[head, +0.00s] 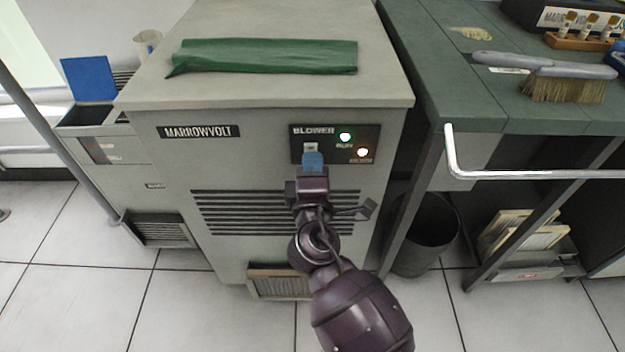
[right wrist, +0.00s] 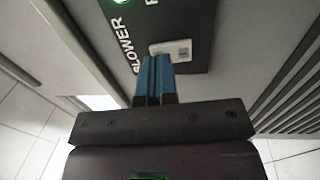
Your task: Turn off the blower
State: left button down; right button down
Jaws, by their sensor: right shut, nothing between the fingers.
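The blower panel (head: 335,143) is a dark plate on the front of the grey MARROWVOLT cabinet (head: 228,162). A pale switch (head: 311,147) sits under the word BLOWER, and a green light (head: 345,137) beside RUN is lit. A second, whitish-orange light (head: 362,152) glows below it. My right gripper (head: 312,160) is shut and empty, its blue fingertips just below the switch. In the right wrist view the blue fingers (right wrist: 154,78) are together at the lower edge of the pale switch (right wrist: 172,50). I cannot tell whether they touch it. My left gripper is not in view.
A green cloth (head: 265,57) lies on the cabinet top. To the right stands a green-topped bench (head: 430,75) with a brush (head: 560,80) and a white rail (head: 520,174). A dark bin (head: 428,235) stands beneath it. The tiled floor in front is clear.

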jog(key=shift+w, duration=0.65)
jog(key=shift+r, duration=0.1)
jog(key=shift+w+r, duration=0.15)
jog(key=shift+w, duration=0.05)
jog(key=shift+d, duration=0.1)
